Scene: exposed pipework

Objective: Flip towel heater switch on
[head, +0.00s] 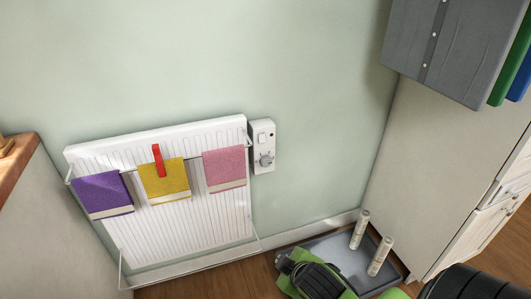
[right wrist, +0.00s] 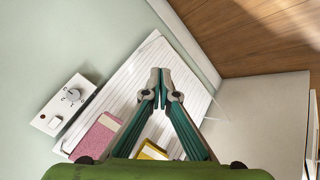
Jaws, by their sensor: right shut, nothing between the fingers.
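The white towel heater (head: 190,226) hangs on the pale green wall with purple, yellow and pink towels over its rail. In the right wrist view the box (right wrist: 46,108) is at the left, with the switch (right wrist: 55,122) and dial (right wrist: 71,96) visible. I cannot tell the switch's position. My right gripper (right wrist: 160,73) is shut and empty, in front of the heater panel and apart from the box. My left gripper is not in view.
A grey floor tray (head: 340,255) with two upright pale pipes (head: 379,257) lies right of the heater. A cabinet (head: 440,180) stands at the right, with a grey box (head: 445,45) above. A wooden-topped counter (head: 15,170) is at the left. Wall around the control box is clear.

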